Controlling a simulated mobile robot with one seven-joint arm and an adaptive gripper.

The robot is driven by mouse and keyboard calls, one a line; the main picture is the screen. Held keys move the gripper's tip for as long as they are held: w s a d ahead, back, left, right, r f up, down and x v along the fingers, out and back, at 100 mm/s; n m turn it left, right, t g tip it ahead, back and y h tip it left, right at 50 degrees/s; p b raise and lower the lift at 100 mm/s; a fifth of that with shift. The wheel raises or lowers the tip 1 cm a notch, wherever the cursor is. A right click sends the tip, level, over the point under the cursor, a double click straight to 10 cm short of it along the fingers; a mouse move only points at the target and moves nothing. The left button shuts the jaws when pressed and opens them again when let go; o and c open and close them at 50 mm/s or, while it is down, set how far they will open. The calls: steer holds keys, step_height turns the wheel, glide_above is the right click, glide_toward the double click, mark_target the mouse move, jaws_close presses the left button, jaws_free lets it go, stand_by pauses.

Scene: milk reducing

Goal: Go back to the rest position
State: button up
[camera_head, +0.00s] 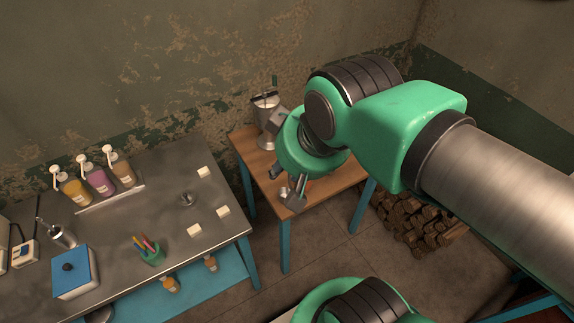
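My gripper (291,192) hangs below my green wrist, over the front part of the small wooden-topped table (337,183). It is small and partly hidden by the wrist, so I cannot tell whether its fingers are open or shut, or whether they hold anything. My arm reaches in from the right.
Stacked firewood (425,222) lies on the floor right of the small table.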

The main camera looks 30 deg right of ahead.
steer(key=shift+f, duration=0.1)
step_height(320, 180, down, 3)
steer(key=b, duration=0.3)
steer(key=shift+f, duration=0.1)
